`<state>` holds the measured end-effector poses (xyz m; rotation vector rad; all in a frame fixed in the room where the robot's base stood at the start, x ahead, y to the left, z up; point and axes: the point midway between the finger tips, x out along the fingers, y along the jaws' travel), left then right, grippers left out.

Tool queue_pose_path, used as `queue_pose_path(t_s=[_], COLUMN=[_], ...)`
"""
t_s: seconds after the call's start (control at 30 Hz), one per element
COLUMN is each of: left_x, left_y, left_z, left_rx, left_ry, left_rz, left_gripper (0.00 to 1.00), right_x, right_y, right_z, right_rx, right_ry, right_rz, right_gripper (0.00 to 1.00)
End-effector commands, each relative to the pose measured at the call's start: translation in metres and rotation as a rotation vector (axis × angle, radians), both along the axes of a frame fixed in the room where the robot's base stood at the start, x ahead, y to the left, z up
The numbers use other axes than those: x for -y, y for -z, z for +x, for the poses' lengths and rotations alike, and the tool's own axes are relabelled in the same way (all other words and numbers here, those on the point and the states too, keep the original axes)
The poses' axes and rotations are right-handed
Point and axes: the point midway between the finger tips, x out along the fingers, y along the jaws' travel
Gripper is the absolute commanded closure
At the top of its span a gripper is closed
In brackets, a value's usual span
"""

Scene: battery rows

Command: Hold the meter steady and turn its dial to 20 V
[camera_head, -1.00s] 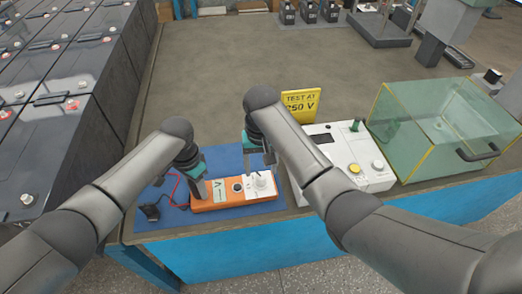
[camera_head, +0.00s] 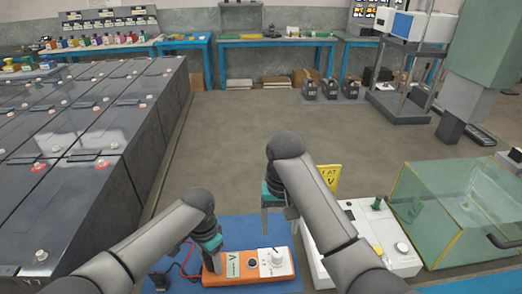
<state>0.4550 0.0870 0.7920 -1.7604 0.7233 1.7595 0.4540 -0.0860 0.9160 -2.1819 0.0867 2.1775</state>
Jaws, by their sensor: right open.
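The orange meter (camera_head: 240,278) lies on a blue mat (camera_head: 245,229) at the table's near edge.
A white instrument box (camera_head: 383,243) with knobs stands right of the meter. A yellow sign (camera_head: 331,177), partly hidden by my right arm, stands behind it. A glass bin (camera_head: 440,225) is further right. Rows of dark batteries (camera_head: 90,190) fill the left.

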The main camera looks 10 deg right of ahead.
Motion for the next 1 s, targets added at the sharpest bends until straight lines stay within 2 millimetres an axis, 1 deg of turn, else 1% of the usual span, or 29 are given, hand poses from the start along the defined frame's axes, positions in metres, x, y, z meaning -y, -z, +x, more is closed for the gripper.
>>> queue_pose_path(t_s=[0.03,0.17,0.43,0.57,0.73,1.0], left_x=[0.0,0.0,0.0,0.001,0.0,0.001], left_y=[0.0,0.0,-0.001,-0.008,-0.031,-0.087], left_z=[0.0,0.0,0.0,0.0,0.001,0.001], left_rx=[0.0,0.0,0.0,0.001,0.004,0.004], left_ry=[0.0,0.0,0.0,0.001,0.001,0.0], left_rz=[0.0,0.0,-0.001,-0.002,-0.002,-0.003], left_gripper=[0.38,0.24,0.24,0.24,0.24,0.24], right_x=[0.0,0.0,0.0,0.0,0.0,0.0], right_y=[0.0,0.0,0.0,0.0,0.0,0.0], right_z=[0.0,0.0,0.0,0.0,0.0,0.0], right_rx=[0.0,0.0,0.0,0.0,0.0,0.0], right_ry=[0.0,0.0,0.0,0.0,0.0,0.0], right_rz=[0.0,0.0,0.0,0.0,0.0,0.0], right_gripper=[0.31,0.31,0.31,0.31,0.31,0.31])
